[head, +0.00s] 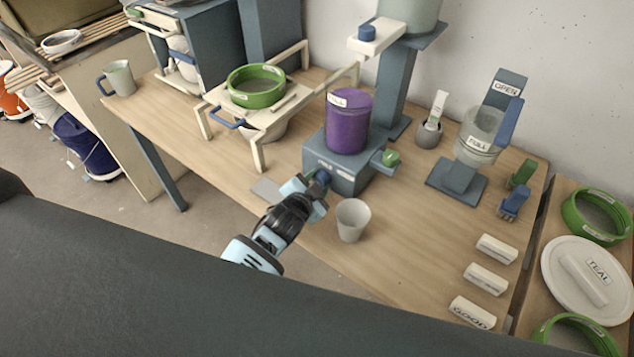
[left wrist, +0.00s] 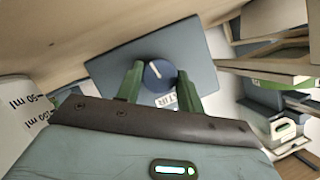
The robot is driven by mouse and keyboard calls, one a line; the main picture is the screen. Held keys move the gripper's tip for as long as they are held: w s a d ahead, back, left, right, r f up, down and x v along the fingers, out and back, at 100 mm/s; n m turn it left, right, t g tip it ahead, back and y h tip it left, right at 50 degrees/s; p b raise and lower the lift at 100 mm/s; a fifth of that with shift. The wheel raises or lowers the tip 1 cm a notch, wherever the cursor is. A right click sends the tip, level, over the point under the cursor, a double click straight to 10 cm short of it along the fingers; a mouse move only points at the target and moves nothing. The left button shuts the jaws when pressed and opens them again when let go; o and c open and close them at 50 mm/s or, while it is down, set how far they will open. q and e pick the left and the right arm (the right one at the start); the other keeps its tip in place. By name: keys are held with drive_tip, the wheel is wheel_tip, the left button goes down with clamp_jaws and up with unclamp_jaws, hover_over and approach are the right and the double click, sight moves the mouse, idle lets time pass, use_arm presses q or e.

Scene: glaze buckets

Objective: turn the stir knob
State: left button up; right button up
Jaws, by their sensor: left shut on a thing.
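The stir knob (left wrist: 160,75) is a small round blue knob with a white pointer line. It sits on the front face of the blue-grey stirrer box (head: 345,177), beside a partly covered label (left wrist: 166,101). My left gripper (head: 319,184) reaches the box front from below and is shut on the knob. In the left wrist view its two green fingers (left wrist: 158,80) stand on either side of the knob. In the head view the gripper hides most of the knob (head: 323,177). A purple bucket (head: 347,124) stands upright on top of the box. My right gripper is not in view.
A pale cup (head: 352,220) stands close to the right of my left gripper. A white stand with a green sieve (head: 256,97) is at the left. White labelled blocks (head: 486,279) lie at the right front.

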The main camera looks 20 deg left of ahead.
use_arm(q)
drive_tip(key=o, duration=1)
drive_tip(key=shift+v, duration=3.9)
drive_tip(key=shift+f, duration=0.1)
